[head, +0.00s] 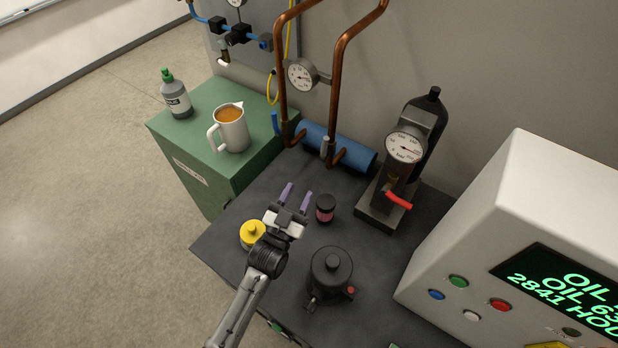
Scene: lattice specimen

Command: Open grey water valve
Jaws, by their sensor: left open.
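A small grey valve handle (325,146) stands upright at the foot of the right copper pipe (338,85), in front of the blue cylinder (350,148). A blue valve handle (275,122) is at the foot of the left copper pipe (281,70). My left gripper (296,192) is open and empty, with its two purple fingers apart and pointing toward the pipes. It is over the dark bench, in front of the grey handle and apart from it. My right gripper is not in view.
A small dark jar with a pink band (325,209) stands just right of my left gripper. A yellow-topped container (253,234) and a black pot (330,272) are near my arm. A gauge stand with a red lever (398,200) is to the right. A jug (232,130) stands on the green cabinet.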

